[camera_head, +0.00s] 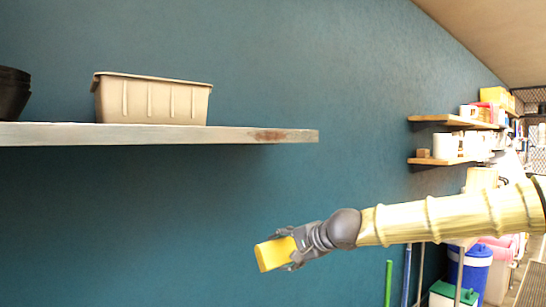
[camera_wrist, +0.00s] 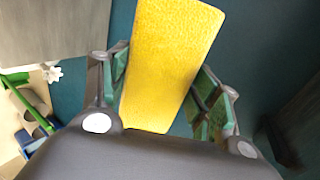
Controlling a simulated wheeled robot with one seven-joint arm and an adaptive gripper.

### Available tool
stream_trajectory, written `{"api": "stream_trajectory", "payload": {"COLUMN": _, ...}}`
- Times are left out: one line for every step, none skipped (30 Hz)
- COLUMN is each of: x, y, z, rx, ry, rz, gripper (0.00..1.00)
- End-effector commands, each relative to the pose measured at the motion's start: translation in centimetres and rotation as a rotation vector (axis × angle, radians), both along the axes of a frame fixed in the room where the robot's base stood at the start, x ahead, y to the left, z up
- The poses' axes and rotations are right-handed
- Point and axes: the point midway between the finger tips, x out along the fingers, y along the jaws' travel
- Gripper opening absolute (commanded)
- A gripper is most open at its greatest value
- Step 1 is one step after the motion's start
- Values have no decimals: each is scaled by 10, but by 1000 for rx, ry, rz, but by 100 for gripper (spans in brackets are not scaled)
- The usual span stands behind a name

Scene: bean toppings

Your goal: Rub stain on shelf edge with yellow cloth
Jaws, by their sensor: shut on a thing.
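The shelf (camera_head: 170,135) is a pale grey board that runs from the left edge of the head view to the middle. A reddish-brown stain (camera_head: 269,135) marks its front edge near the right end. My gripper (camera_head: 284,250) is shut on the yellow cloth (camera_head: 272,254), which looks like a folded block. In the wrist view the cloth (camera_wrist: 168,60) stands between the two green-padded fingers and sticks out past them. The gripper and cloth are below the shelf's right end, clear of the stain. The cloth's gripped sides are hidden by the fingers.
A beige bin (camera_head: 152,100) stands on the shelf, with dark stacked pots (camera_head: 12,95) at far left. The blue wall (camera_head: 340,80) lies behind. Wooden shelves (camera_head: 440,161) with goods are at right. A green pole (camera_head: 388,284) and a blue bucket (camera_head: 470,268) are below my arm.

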Motion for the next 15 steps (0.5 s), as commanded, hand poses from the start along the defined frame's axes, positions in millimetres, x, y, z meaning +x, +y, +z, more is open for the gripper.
{"api": "stream_trajectory", "payload": {"x": 0, "y": 2, "z": 16, "rx": 17, "ry": -27, "rz": -10, "gripper": 43}}
{"api": "stream_trajectory", "payload": {"x": 0, "y": 4, "z": 25, "rx": 29, "ry": -43, "rz": -18, "gripper": 43}}
{"api": "stream_trajectory", "payload": {"x": 0, "y": 5, "z": 38, "rx": 45, "ry": -65, "rz": -27, "gripper": 43}}
{"api": "stream_trajectory", "payload": {"x": 0, "y": 7, "z": 51, "rx": 58, "ry": -84, "rz": -35, "gripper": 43}}
{"api": "stream_trajectory", "payload": {"x": -1, "y": 8, "z": 63, "rx": 72, "ry": -102, "rz": -42, "gripper": 43}}
{"api": "stream_trajectory", "payload": {"x": -2, "y": 10, "z": 81, "rx": 92, "ry": -130, "rz": -50, "gripper": 43}}
{"api": "stream_trajectory", "payload": {"x": -3, "y": 12, "z": 94, "rx": 106, "ry": -151, "rz": -55, "gripper": 43}}
{"api": "stream_trajectory", "payload": {"x": -5, "y": 14, "z": 107, "rx": 119, "ry": -171, "rz": -60, "gripper": 43}}
{"api": "stream_trajectory", "payload": {"x": -8, "y": 16, "z": 125, "rx": 137, "ry": -196, "rz": -65, "gripper": 43}}
{"api": "stream_trajectory", "payload": {"x": -10, "y": 17, "z": 139, "rx": 149, "ry": -216, "rz": -67, "gripper": 43}}
{"api": "stream_trajectory", "payload": {"x": -12, "y": 19, "z": 152, "rx": 161, "ry": -234, "rz": -68, "gripper": 43}}
{"api": "stream_trajectory", "payload": {"x": -16, "y": 21, "z": 170, "rx": 178, "ry": -258, "rz": -69, "gripper": 43}}
{"api": "stream_trajectory", "payload": {"x": -19, "y": 23, "z": 183, "rx": 190, "ry": -275, "rz": -69, "gripper": 43}}
{"api": "stream_trajectory", "payload": {"x": -22, "y": 24, "z": 196, "rx": 203, "ry": -291, "rz": -68, "gripper": 43}}
{"api": "stream_trajectory", "payload": {"x": -26, "y": 25, "z": 212, "rx": 217, "ry": -310, "rz": -64, "gripper": 43}}
